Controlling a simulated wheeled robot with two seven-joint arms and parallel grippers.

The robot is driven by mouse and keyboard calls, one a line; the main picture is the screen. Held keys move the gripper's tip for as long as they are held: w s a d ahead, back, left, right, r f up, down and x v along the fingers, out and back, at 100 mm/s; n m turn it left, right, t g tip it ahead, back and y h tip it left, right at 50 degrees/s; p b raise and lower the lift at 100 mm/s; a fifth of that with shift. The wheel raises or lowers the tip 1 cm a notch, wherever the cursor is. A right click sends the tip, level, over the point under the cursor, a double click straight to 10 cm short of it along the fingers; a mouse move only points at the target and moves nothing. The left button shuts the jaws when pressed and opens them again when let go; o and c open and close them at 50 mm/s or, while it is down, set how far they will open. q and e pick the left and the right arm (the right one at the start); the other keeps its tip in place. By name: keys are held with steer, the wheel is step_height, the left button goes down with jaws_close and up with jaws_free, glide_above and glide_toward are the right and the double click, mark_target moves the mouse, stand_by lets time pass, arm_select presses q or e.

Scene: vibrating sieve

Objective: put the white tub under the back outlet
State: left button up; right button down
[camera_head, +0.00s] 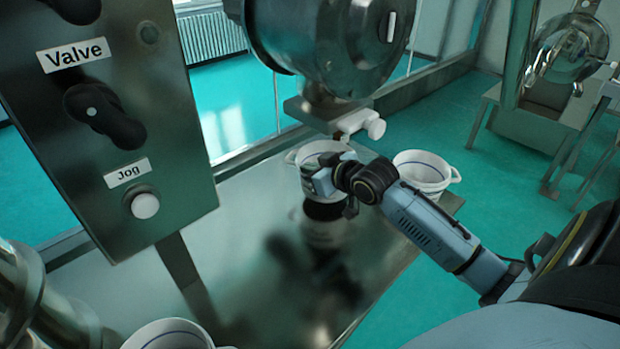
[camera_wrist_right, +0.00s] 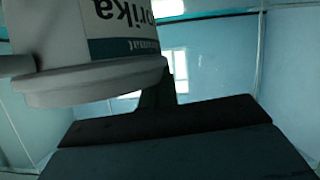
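A white tub (camera_head: 296,158) with a blue line inside its rim stands on the steel table below and slightly left of an outlet (camera_head: 361,124) with a white end. I cannot tell if its mouth is directly under it. My right gripper (camera_head: 335,192) is at the near side of this tub and hides part of its wall. In the right wrist view the tub (camera_wrist_right: 95,85) shows upside down and close up, with printed lettering and a thick rim, beside a dark finger. Whether the fingers grip it is unclear. My left gripper is out of view.
A second white tub (camera_head: 427,170) stands right of the gripper, near the table's right edge. Another tub (camera_head: 168,336) is cut off at the bottom. A control panel (camera_head: 110,130) with Valve and Jog labels rises at left. The table's middle (camera_head: 240,235) is clear.

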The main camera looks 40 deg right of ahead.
steer(key=shift+w, duration=0.2)
steer(key=shift+f, duration=1.75)
steer(key=c, duration=1.7)
jaws_free()
steer(key=shift+f, duration=0.1)
steer(key=v, duration=1.2)
